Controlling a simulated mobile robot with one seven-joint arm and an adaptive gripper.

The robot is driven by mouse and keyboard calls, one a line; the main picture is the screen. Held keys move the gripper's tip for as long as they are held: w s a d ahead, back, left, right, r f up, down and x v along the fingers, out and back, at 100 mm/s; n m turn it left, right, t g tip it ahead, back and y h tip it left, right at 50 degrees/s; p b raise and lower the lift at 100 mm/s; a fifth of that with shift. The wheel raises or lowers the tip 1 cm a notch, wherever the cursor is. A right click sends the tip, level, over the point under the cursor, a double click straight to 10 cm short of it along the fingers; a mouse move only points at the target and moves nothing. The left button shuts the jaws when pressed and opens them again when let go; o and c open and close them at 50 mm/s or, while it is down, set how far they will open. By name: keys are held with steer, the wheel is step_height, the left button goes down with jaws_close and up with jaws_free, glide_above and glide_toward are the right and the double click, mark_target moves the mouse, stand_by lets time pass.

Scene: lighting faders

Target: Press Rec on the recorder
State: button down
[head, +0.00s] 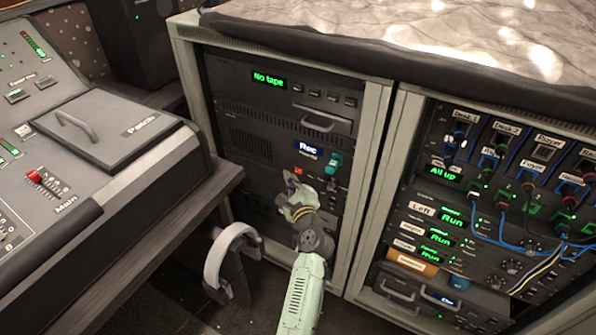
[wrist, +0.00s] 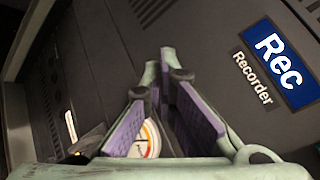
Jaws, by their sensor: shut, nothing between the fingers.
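The recorder's lit blue "Rec" panel (head: 308,149) is on the dark front of the left rack, with a small label under it. In the wrist view the Rec panel (wrist: 278,62) is large at the upper right, above the word "Recorder". I cannot tell whether the panel itself is a button. A teal control (head: 335,160) sits just right of the panel. My gripper (head: 291,181) is in front of the rack, lower and left of the panel in the picture. Its purple-padded fingers (wrist: 166,65) are shut and empty, left of the panel in the wrist view. Contact with the rack is unclear.
A "No tape" display (head: 268,80) and a drawer handle (head: 317,123) are higher on the rack. A rack with blue cables (head: 490,225) stands to the right. The mixing desk (head: 100,130) is at left. A pale curved object (head: 228,250) is near my arm.

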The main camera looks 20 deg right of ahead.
steer(key=s+a+p, duration=0.2)
steer(key=a, duration=0.1)
steer(key=shift+s+a, duration=0.3)
steer(key=shift+s, duration=0.1)
stand_by(0.5)
